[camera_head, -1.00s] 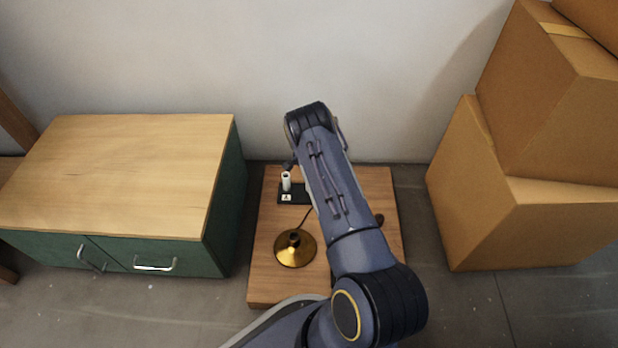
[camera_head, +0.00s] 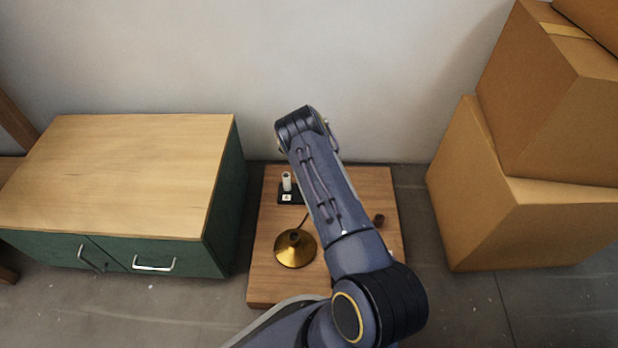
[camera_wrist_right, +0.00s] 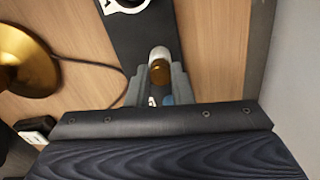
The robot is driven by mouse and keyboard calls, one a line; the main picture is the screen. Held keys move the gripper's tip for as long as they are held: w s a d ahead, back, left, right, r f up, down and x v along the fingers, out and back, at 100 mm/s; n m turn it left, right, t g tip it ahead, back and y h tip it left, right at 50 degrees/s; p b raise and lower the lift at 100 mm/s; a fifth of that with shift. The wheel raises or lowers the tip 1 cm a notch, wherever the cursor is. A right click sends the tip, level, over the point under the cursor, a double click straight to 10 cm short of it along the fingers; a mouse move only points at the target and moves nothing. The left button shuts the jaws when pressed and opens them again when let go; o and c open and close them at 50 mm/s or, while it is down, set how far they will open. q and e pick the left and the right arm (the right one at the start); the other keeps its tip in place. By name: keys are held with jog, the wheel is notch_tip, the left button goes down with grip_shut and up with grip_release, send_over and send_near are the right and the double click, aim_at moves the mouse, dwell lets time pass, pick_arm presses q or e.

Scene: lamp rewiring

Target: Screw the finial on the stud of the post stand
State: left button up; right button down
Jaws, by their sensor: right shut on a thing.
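The black plate (camera_head: 287,197) at the back of the wooden board carries a white upright post (camera_head: 286,181) and a white label. The plate also shows in the right wrist view (camera_wrist_right: 143,35). My right gripper (camera_wrist_right: 158,80) is shut, with a small brass piece (camera_wrist_right: 159,72), likely the finial, between its fingertips. A white rounded part adjoins it; whether the two touch is unclear. The stud cannot be made out. In the head view my right arm hides its gripper and the plate's right part. My left gripper is out of view.
A brass lamp base (camera_head: 295,249) with a dark cord (camera_wrist_right: 90,63) stands on the wooden board (camera_head: 268,288). A small dark brown piece (camera_head: 379,219) lies at the right. A green cabinet (camera_head: 222,215) stands left; cardboard boxes (camera_head: 515,225) stand right. A wall is behind.

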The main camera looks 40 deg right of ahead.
jog(key=m, duration=0.5)
jog(key=shift+w, duration=0.1)
jog(key=c, duration=1.2)
grip_release()
